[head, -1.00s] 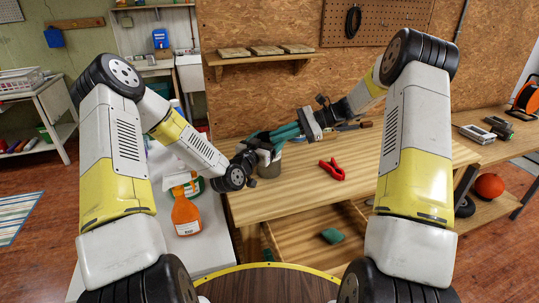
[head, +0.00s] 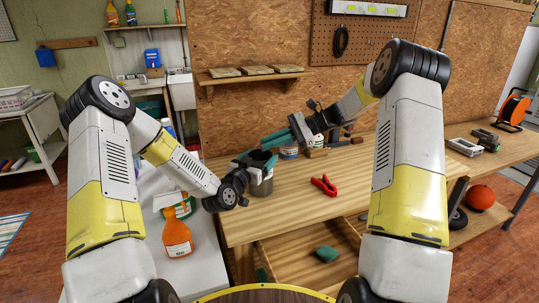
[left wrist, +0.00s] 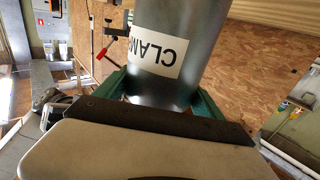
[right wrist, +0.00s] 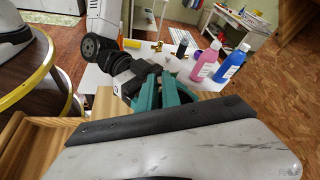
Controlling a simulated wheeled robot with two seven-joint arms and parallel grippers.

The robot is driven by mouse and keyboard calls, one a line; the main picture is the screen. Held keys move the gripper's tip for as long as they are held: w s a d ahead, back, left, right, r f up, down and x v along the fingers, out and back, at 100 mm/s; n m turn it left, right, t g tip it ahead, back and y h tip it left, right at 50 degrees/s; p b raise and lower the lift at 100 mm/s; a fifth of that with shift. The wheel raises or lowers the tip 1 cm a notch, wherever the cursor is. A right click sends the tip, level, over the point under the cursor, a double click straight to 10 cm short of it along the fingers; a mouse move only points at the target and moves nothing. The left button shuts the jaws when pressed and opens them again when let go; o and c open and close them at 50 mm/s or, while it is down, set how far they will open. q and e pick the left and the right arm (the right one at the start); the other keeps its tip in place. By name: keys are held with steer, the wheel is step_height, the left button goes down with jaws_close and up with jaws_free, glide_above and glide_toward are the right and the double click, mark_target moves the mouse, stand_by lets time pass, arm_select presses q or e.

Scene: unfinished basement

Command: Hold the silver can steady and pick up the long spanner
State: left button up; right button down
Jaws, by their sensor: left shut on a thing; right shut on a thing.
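The silver can (head: 263,186) stands upright on the wooden workbench (head: 300,208) in the head view. In the left wrist view the can (left wrist: 170,75) bears a white label with dark lettering. My left gripper (head: 257,162) is shut on the can, with its green fingers on both sides of it. My right gripper (head: 275,139) is above and just right of the can's mouth, pointing down to the left. Its green fingers also show in the right wrist view (right wrist: 160,95). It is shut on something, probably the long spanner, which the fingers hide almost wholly.
A red clamp (head: 324,186) lies on the bench right of the can. A tin (head: 289,153) stands behind. An orange spray bottle (head: 176,234) stands on the white table at left. A drawer below holds a green cloth-like thing (head: 327,254). The bench front right is clear.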

arm_select(q)
steer(key=o, duration=1.4)
arm_select(e)
step_height(320, 180, up, 6)
